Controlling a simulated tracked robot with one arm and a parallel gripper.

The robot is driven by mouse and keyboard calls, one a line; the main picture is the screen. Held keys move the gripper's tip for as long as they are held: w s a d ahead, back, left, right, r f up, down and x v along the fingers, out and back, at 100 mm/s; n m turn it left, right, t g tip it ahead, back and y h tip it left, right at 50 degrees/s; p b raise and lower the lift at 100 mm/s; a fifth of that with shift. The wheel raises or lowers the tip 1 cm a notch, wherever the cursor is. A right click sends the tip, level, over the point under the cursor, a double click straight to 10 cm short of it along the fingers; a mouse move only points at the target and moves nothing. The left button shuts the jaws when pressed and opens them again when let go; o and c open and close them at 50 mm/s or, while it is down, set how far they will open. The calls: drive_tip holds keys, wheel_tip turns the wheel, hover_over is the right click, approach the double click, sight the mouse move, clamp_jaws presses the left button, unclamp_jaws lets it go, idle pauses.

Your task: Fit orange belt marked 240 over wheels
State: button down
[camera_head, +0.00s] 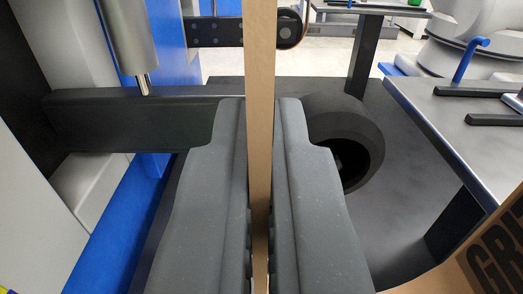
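My gripper (260,103) has two dark grey fingers reaching up from the bottom of the view. They are shut on a tan-brown belt (260,50), seen nearly edge-on as a narrow strip between them. The strip runs from the top edge to the bottom edge. A part of the belt with dark letters "GRI" shows at the bottom right; the number is not in view. A large black wheel (350,125) is just right of and beyond the fingertips, partly hidden. A small wheel (291,27) on a dark bar is higher up. The belt crosses in front of the bar, left of both wheels.
A dark horizontal arm (120,118) lies behind the left finger. A metal cylinder (128,35) with a thin rod stands above it. Blue and white machine panels fill the left. A grey table (450,125) with dark bars stands at the right.

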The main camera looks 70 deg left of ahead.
drive_tip(key=shift+p+x, duration=0.3)
drive_tip(key=shift+x, duration=1)
drive_tip(key=shift+w+a, duration=0.3)
drive_tip(key=shift+a, duration=0.35)
drive_tip(key=shift+w+a+r+p, duration=0.1)
drive_tip(key=shift+w+a+p, duration=0.1)
drive_tip(key=shift+a+p, duration=0.3)
drive_tip(key=shift+w+a, duration=0.1)
drive_tip(key=shift+a, duration=0.1)
drive_tip(key=shift+p+x, duration=0.4)
drive_tip(key=shift+x, duration=0.8)
drive_tip(key=shift+w+a, duration=0.1)
drive_tip(key=shift+a, duration=0.05)
drive_tip(key=shift+p+x, duration=0.55)
drive_tip(key=shift+x, duration=1.05)
drive_tip(key=shift+a, duration=0.15)
drive_tip(key=shift+x, duration=1.1)
